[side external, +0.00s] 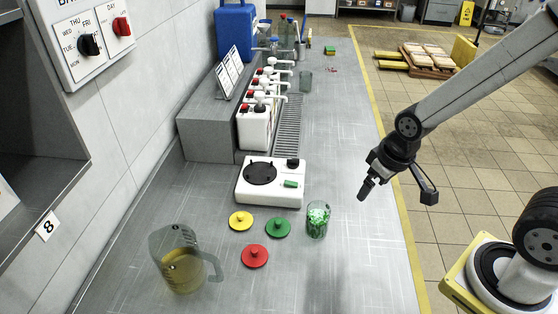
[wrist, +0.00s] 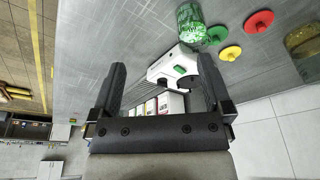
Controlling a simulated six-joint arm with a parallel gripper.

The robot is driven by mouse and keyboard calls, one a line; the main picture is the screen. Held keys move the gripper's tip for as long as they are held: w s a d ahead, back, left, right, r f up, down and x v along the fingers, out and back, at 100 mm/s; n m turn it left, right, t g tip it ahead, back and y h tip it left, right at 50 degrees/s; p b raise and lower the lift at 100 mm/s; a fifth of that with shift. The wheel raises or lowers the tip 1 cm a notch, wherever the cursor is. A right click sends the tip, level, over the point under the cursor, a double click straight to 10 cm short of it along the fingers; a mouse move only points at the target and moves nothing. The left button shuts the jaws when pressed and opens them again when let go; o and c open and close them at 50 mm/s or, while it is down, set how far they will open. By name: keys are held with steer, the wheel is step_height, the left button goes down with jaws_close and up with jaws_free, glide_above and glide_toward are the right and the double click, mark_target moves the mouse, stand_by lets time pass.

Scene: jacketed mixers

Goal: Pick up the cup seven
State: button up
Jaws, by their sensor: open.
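A clear cup with green contents (side external: 317,221) stands upright on the grey counter, right of the colored lids. It also shows at the top of the wrist view (wrist: 190,24). A second, empty-looking clear cup (side external: 306,82) stands farther back on the counter. I can read no seven on either cup. My gripper (side external: 364,188) is above the counter's right side, to the right of the green-filled cup and apart from it. In the wrist view my gripper (wrist: 160,62) has its fingers spread wide with nothing held between them.
Yellow (side external: 241,221), green (side external: 278,227) and red (side external: 255,256) lids lie left of the green-filled cup. A pitcher with yellowish liquid (side external: 183,262) stands front left. A white hotplate-like device (side external: 270,184) and pump bottles (side external: 254,125) are behind. The counter's right side is clear.

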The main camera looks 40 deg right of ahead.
steer(key=m+g+y, duration=0.3)
steer(key=m+y, duration=1.1)
steer(key=m, duration=0.4)
glide_toward(311, 217)
steer(key=shift+h, duration=0.3)
steer(key=shift+f+x, duration=0.2)
steer(key=shift+x, duration=3.55)
steer(key=shift+d, duration=0.1)
steer(key=shift+w, duration=0.1)
steer(key=c, duration=1)
steer(key=shift+r, duration=0.2)
